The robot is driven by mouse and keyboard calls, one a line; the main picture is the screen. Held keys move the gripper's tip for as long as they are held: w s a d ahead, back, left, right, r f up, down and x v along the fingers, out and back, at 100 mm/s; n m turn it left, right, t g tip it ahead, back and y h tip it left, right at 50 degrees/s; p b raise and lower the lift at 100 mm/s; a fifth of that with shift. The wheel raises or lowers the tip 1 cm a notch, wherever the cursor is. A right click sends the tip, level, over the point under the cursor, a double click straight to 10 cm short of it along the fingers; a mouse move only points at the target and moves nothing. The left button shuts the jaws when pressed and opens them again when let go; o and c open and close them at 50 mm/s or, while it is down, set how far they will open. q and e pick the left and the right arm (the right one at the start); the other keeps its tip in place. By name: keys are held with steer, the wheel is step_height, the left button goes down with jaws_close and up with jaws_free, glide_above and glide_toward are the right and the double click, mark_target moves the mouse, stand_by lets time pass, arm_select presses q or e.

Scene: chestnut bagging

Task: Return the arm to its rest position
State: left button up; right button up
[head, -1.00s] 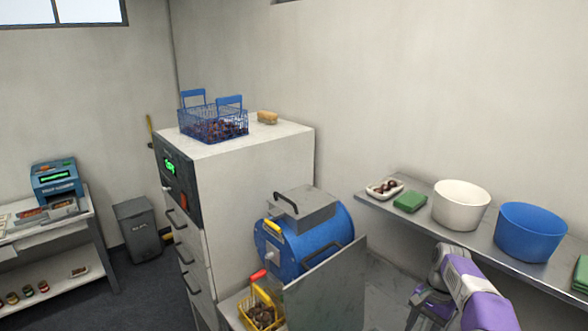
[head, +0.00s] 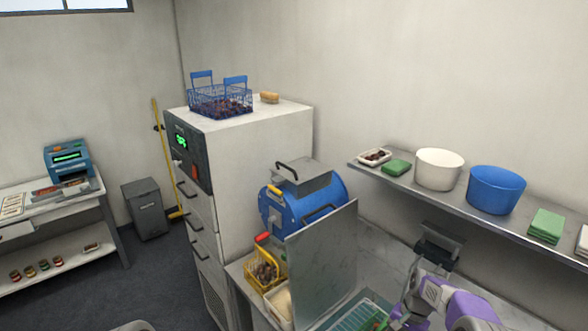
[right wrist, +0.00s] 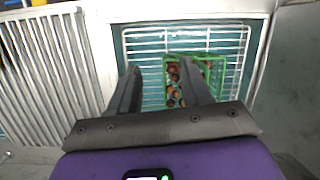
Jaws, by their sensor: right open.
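My right arm, white and purple, comes in at the lower right of the head view. Its gripper shows in the right wrist view (right wrist: 157,72), with two dark fingers spread apart and nothing between them. A green basket (right wrist: 217,72) holding brown chestnuts (right wrist: 173,88) lies beyond the fingertips, partly covered by the right finger. It sits inside a white wire rack (right wrist: 240,42) over a teal surface. A teal tray (head: 352,318) shows at the bottom of the head view. My left gripper is in no view.
A grey upright panel (head: 322,262) stands left of my right arm, beside a blue drum (head: 300,213) and a yellow basket (head: 255,276). A wall shelf with a white bowl (head: 438,170) and a blue bowl (head: 496,191) runs behind. A blue wire basket (head: 220,100) sits on the cabinet.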

steer(key=s+a+f+n, duration=0.2)
steer(key=s+a+f, duration=0.35)
steer(key=f, duration=0.25)
steer(key=s+a+f+n, duration=0.1)
steer(key=s+a+f, duration=0.45)
steer(key=f, duration=0.25)
steer(key=s+a+f+n+t+y, duration=0.1)
steer(key=s+a, duration=0.3)
steer(key=s, duration=0.3)
steer(key=s+a+f+n+t+y, duration=0.15)
steer(key=s+a, duration=0.25)
steer(key=s, duration=0.4)
arm_select(q)
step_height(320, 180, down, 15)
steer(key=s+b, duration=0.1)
steer(key=b, duration=1.4)
arm_select(e)
step_height(320, 180, down, 15)
steer(key=shift+w+d+h, duration=0.25)
steer(key=shift+w+h, duration=0.15)
steer(key=shift+h, duration=0.05)
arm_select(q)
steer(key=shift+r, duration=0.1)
arm_select(e)
steer(key=shift+r, duration=0.1)
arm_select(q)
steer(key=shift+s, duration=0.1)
arm_select(e)
steer(key=shift+c, duration=0.2)
